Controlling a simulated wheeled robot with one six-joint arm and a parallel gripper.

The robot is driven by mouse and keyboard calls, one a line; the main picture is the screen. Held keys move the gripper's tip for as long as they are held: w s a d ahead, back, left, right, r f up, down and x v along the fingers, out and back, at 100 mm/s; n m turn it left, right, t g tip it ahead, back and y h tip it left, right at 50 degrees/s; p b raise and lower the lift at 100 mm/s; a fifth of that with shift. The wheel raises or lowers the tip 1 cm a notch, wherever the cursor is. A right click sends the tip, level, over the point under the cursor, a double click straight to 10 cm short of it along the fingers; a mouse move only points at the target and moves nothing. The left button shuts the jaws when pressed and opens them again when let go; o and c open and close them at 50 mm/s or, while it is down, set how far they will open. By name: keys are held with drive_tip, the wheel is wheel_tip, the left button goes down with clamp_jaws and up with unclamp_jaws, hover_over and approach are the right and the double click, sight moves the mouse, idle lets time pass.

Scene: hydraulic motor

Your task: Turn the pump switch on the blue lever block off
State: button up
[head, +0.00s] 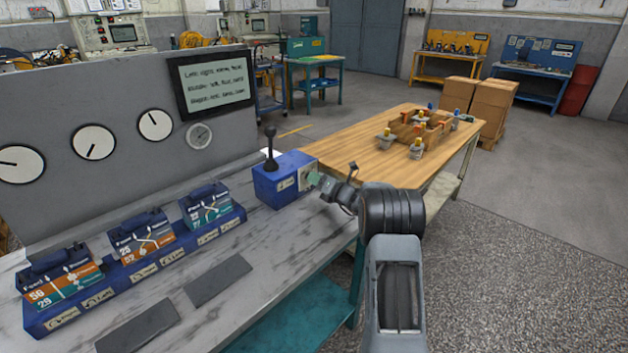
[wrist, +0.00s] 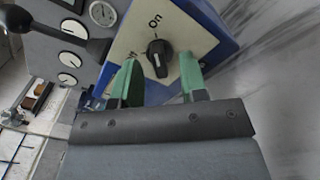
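The blue lever block (head: 271,186) stands on the marbled bench with its black lever (head: 270,146) upright on top. In the wrist view, its pale front plate carries the black pump switch (wrist: 158,55), a rotary knob with a white mark. The word "On" is printed near the knob, with another label partly hidden by the left finger. My gripper (wrist: 160,82) is open, its green fingers on either side of and just below the knob in the picture. I cannot tell if they touch the plate. In the head view my gripper (head: 318,181) is at the block's right face.
Several labelled blue-based modules (head: 145,235) and two dark grey plates (head: 218,280) are on the bench left of the block. A grey panel (head: 60,120) with gauges and a screen (head: 215,83) rises behind. A wooden table (head: 350,145) with parts stands to the right.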

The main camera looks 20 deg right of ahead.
drive_tip(key=shift+x, duration=0.95)
drive_tip(key=shift+c, duration=0.2)
drive_tip(key=c, duration=0.5)
drive_tip(key=shift+c, duration=0.2)
